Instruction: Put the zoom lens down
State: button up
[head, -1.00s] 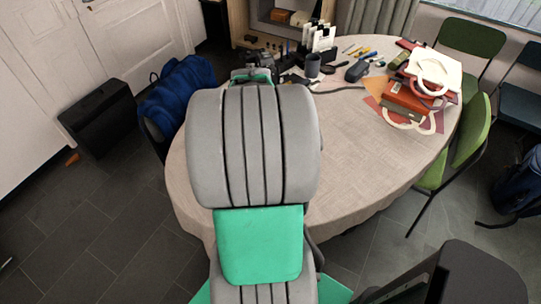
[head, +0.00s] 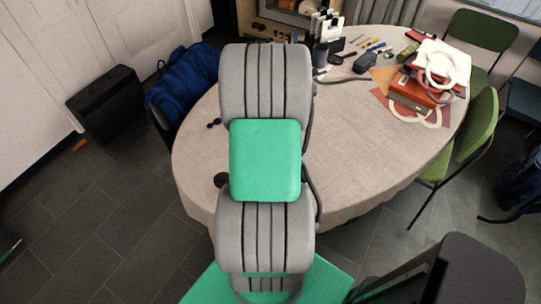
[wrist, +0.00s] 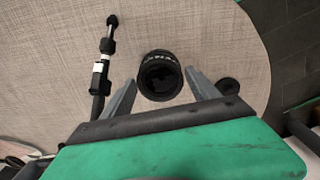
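The zoom lens (wrist: 160,76), a black cylinder seen nearly end-on with pale marks on its ring, shows in the wrist view between and just beyond my fingertips. My gripper (wrist: 160,78) has its two grey fingers spread, with a narrow gap showing on each side of the lens. The lens appears to stand on the cloth-covered table (head: 345,135), though its base is hidden. In the head view my arm hides both the lens and my gripper.
In the wrist view a black rod-like stand (wrist: 103,68) lies left of the lens, and a small black round disc (wrist: 229,86) lies to its right near the table edge. The right-centre is clear.

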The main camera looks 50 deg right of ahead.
jog(key=o, duration=0.3)
jog(key=shift+r, duration=0.15)
notch_tip(320, 180, up, 12)
jog(key=b, duration=0.2)
jog(key=w+a+r+n+t, duration=0.1)
jog(key=w+a+r, duration=0.25)
jog(key=a, duration=0.55)
jog(key=w+a+r+n+t, duration=0.1)
jog(key=w+a+r, duration=0.1)
jog(key=w+a, duration=0.5)
jog(key=s+a+t, duration=0.1)
jog(key=a, duration=0.6)
jog(key=s+a+r, duration=0.1)
jog(key=s+a, duration=0.1)
jog(key=a, duration=0.6)
jog(key=shift+s+a+r+t, duration=0.15)
jog(key=shift+s+t, duration=0.15)
jog(key=shift+t, duration=0.1)
jog(key=shift+c, duration=0.2)
